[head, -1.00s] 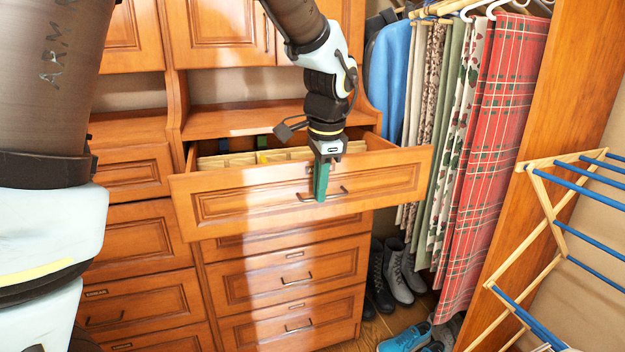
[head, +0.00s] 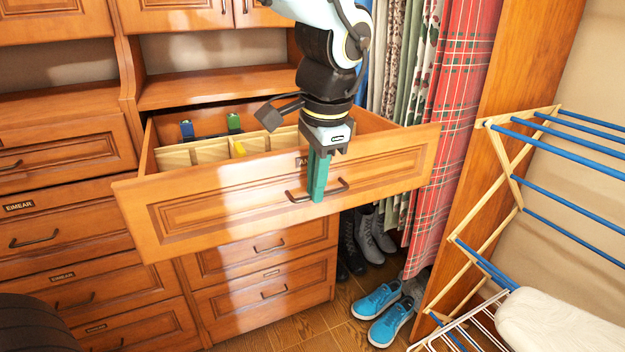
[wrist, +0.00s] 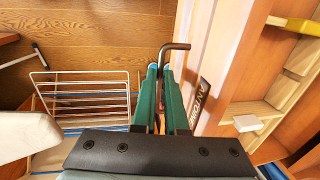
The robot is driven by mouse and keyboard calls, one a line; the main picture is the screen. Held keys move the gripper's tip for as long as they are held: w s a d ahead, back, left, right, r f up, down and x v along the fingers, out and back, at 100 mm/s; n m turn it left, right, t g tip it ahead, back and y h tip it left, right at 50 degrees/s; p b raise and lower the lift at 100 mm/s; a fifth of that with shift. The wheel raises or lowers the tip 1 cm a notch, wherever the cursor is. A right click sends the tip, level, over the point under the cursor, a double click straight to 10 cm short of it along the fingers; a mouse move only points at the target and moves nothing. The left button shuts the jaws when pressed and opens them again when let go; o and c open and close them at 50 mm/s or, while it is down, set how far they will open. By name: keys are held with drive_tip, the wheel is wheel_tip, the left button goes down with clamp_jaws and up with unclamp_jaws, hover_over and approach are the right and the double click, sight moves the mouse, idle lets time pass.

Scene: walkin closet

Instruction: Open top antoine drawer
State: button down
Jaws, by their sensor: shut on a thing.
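The top wooden drawer (head: 230,206) stands pulled well out of the cabinet in the head view. Its dark bar handle (head: 341,187) is on the front panel. The handle also shows in the wrist view (wrist: 186,47), near a dark label reading ANTOINE (wrist: 198,103). My gripper (head: 317,194) points down at the front panel, its green fingers shut on the handle. In the wrist view the fingertips (wrist: 159,72) are close together around the handle; they hide part of it.
Inside the drawer are light wooden dividers (head: 209,151). Closed drawers (head: 255,247) lie below and at left. A drying rack (head: 515,185) and a white ironing-board-like surface (head: 560,320) stand at right. Blue shoes (head: 388,312) lie on the floor. Clothes (head: 465,100) hang beside the cabinet.

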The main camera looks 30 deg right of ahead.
drive_tip(key=c, duration=1)
unclamp_jaws()
drive_tip(key=shift+o, duration=0.2)
wheel_tip(320, 180, up, 11)
drive_tip(key=s, duration=0.2)
drive_tip(key=shift+a+f+b, duration=0.15)
drive_tip(key=shift+b, duration=0.15)
drive_tip(key=shift+s, duration=0.1)
